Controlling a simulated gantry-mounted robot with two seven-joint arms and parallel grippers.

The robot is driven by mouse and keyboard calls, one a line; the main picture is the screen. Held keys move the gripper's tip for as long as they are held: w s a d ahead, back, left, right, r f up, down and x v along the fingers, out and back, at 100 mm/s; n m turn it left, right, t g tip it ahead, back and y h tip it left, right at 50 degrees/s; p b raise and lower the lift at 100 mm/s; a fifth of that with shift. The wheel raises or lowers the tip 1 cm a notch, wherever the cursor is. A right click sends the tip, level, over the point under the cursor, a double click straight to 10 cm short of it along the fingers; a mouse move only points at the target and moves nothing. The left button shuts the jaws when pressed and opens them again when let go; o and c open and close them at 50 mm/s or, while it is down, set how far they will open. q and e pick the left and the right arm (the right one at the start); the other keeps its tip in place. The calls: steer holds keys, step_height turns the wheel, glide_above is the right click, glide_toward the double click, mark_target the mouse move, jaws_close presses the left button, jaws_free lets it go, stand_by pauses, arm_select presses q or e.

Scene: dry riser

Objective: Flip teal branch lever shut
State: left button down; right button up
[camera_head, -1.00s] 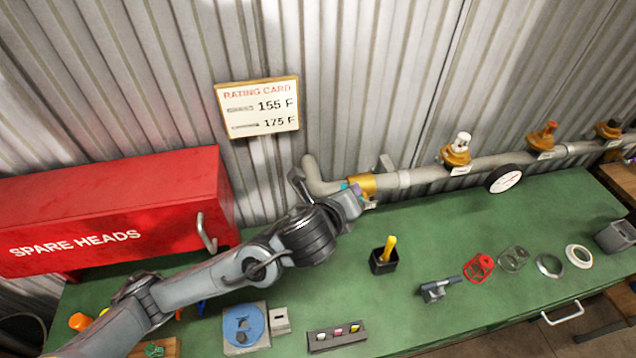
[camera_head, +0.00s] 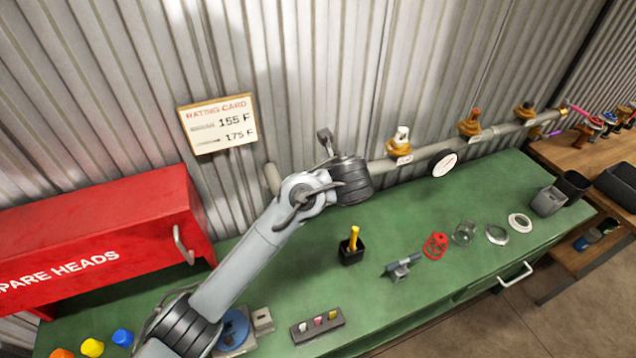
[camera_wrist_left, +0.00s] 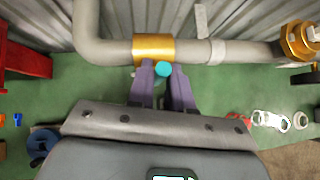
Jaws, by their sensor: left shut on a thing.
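The teal lever (camera_wrist_left: 163,69) shows as a small round teal end in the left wrist view, just below the gold valve body (camera_wrist_left: 153,48) on the grey pipe. My left gripper (camera_wrist_left: 162,78) has its purple fingers on either side of the teal end and is shut on it. In the head view my left wrist covers the gold valve, the lever and the fingers. The lever's angle is hard to tell. My right gripper is in no view.
The grey pipe (camera_head: 433,152) runs along the wall with several orange-based heads and a round gauge (camera_head: 444,163). A red cabinet (camera_head: 110,235) stands left. The green bench (camera_head: 400,225) holds a black cup (camera_head: 351,253), a grey tool and rings. A rating card (camera_head: 217,124) hangs above.

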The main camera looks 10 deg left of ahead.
arm_select(q)
steer(key=shift+f, duration=0.25)
steer(key=c, duration=1.1)
jaws_free()
steer(key=shift+w+r, duration=0.1)
steer(key=shift+w, duration=0.05)
steer(key=shift+d+r, duration=0.1)
steer(key=shift+r, duration=0.05)
steer(key=b+v, duration=0.2)
steer(key=v, duration=0.8)
steer(key=shift+s+d+r, duration=0.15)
steer(key=shift+s+r, duration=0.1)
steer(key=shift+s, duration=0.05)
steer(key=shift+f, duration=0.1)
